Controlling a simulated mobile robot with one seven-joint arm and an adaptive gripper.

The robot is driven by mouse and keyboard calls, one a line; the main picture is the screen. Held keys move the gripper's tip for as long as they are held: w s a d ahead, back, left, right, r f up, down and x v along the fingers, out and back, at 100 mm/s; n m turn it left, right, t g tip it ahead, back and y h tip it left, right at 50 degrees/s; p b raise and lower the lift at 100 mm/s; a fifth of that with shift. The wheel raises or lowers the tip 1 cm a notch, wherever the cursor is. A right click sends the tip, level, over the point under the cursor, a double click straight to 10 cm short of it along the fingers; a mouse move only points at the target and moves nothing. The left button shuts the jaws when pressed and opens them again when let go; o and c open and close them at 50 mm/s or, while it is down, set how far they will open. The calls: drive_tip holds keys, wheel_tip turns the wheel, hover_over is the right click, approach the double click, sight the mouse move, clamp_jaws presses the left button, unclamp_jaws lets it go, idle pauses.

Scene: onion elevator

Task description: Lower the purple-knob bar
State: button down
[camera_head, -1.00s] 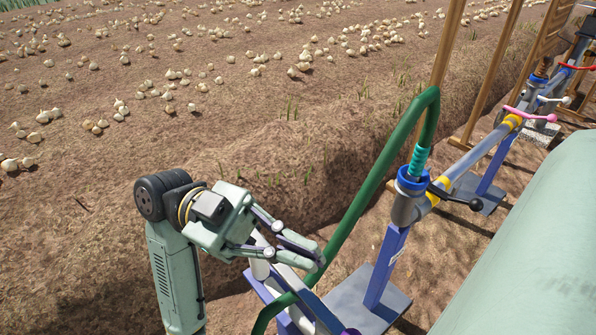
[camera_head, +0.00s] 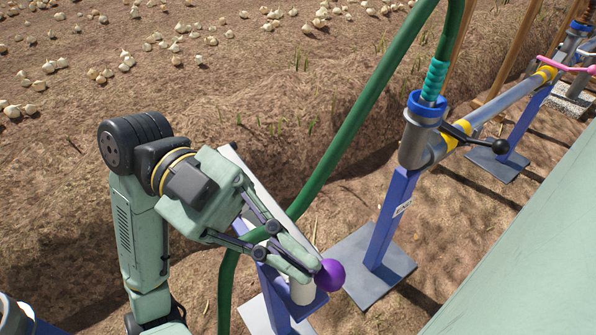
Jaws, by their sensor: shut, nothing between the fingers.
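A purple knob (camera_head: 330,275) shows in the head view, right at the tips of my gripper (camera_head: 308,266). The fingers are together with nothing between them. The fingertips overlap the knob's left side in the picture; I cannot tell whether they touch it. The knob's bar is mostly hidden behind my gripper. A pale rail (camera_head: 262,186) runs behind my gripper, above a blue stand (camera_head: 272,297) with a white cylinder (camera_head: 302,291) beside the knob.
A green hose (camera_head: 352,135) arches up behind my gripper. To the right, a grey pipe joint with a blue collar (camera_head: 427,104) stands on a blue post (camera_head: 391,213) and carries a black-knob lever (camera_head: 499,146). Onions lie on the soil behind.

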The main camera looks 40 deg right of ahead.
idle(0.4)
wheel_tip(320, 180, up, 10)
idle(0.6)
drive_tip(key=shift+s, duration=0.1)
